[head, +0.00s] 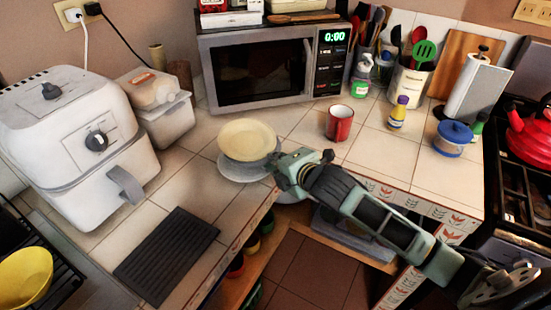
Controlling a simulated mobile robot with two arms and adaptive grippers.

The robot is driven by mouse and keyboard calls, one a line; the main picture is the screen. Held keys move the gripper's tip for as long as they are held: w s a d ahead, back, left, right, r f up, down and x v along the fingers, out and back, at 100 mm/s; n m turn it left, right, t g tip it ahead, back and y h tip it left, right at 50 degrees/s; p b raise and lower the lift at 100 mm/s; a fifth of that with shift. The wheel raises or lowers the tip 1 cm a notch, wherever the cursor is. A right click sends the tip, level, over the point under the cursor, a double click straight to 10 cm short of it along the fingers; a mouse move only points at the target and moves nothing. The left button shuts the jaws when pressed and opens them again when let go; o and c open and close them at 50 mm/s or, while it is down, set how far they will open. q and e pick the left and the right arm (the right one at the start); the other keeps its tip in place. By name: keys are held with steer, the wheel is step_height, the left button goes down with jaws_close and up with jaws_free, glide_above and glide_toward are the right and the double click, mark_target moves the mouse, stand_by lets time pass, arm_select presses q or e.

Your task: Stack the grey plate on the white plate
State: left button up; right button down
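A white plate (238,172) lies on the tiled counter, left of centre. Just above it in the picture is a grey dish (265,158), largely hidden by a cream round dish (247,137) over it. I cannot tell whether the grey dish touches the white plate. My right gripper (277,166) comes in from the right, with its tip at the right edge of the grey dish. The fingers are too small and hidden to show whether they grip the rim. My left gripper is out of view.
A microwave (265,72) stands behind. A red mug (339,123) and a small bottle (398,112) stand to the right. A white air fryer (75,140) and a black ridged mat (167,255) are on the left. The counter's front edge passes below my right gripper.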

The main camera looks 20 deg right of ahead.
steer(key=shift+f, duration=0.15)
steer(key=c, duration=2.3)
jaws_free()
steer(key=shift+s+f, duration=0.1)
steer(key=shift+o, duration=0.2)
